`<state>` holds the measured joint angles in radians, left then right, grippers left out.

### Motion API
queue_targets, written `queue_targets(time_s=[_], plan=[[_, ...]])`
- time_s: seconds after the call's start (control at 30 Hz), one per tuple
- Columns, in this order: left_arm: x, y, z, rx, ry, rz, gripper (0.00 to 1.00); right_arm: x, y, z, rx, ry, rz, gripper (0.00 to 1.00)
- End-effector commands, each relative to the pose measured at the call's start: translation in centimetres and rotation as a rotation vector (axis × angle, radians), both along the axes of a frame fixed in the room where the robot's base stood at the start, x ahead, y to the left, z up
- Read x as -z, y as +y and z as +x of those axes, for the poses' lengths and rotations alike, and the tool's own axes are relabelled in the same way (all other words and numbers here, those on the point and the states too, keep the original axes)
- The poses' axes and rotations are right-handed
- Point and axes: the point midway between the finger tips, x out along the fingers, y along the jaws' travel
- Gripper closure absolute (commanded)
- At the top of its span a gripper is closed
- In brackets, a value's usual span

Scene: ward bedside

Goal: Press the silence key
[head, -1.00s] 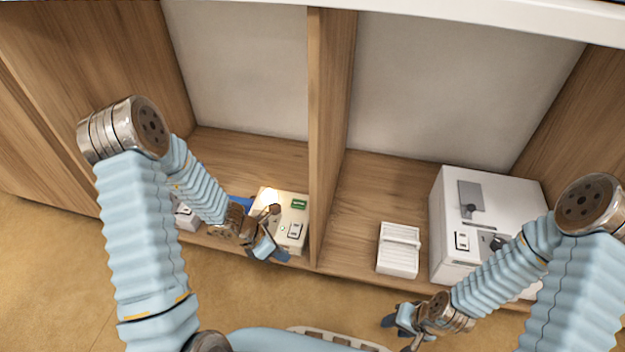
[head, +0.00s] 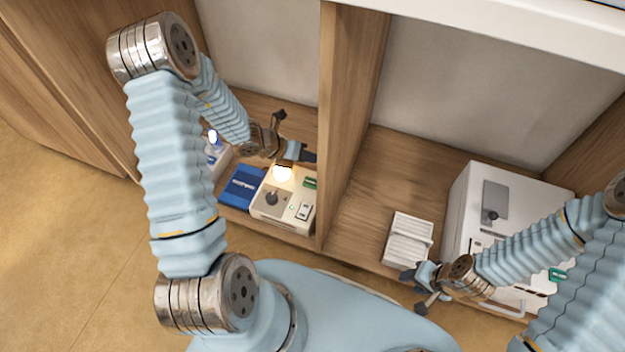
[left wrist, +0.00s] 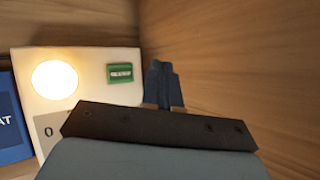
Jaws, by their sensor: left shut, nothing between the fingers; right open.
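A cream box (head: 267,213) stands in the left bay of the shelf. It has a glowing lamp (head: 283,173), a dark knob (head: 271,198), a white rocker switch (head: 304,210) and a small green plate (head: 310,182). The plate's lettering is too small to read, and I cannot tell which part is the silence key. My left gripper (head: 311,156) is shut and empty, above the box's back edge near the green plate. In the left wrist view its fingers (left wrist: 163,84) are right of the green plate (left wrist: 120,73). My right gripper (head: 415,290) is open and empty.
A blue box (head: 241,187) stands left of the cream box. A wooden divider (head: 350,120) rises close on its right. The right bay holds a white ribbed block (head: 408,238) and a larger white machine (head: 460,200) near my right arm.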

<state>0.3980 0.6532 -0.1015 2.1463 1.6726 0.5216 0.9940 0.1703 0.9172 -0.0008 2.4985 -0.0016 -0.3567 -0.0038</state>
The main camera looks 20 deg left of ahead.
Motion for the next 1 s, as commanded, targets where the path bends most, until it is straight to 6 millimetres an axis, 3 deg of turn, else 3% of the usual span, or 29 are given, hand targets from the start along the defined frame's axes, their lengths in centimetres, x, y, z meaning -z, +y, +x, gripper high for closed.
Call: queue_targets(time_s=[0.27,0.8,1.0], plan=[[1.3,0.0,0.0,0.001,0.002,0.000,1.00,1.1,0.1,0.0,-0.002,0.001,0.002,0.57],[8.4,0.0,0.0,0.002,0.001,0.001,1.00,7.1,0.5,-0.1,-0.006,0.006,0.012,0.57],[8.9,0.0,0.0,0.002,0.001,0.001,1.00,7.6,0.5,0.0,-0.004,0.003,0.012,0.57]])
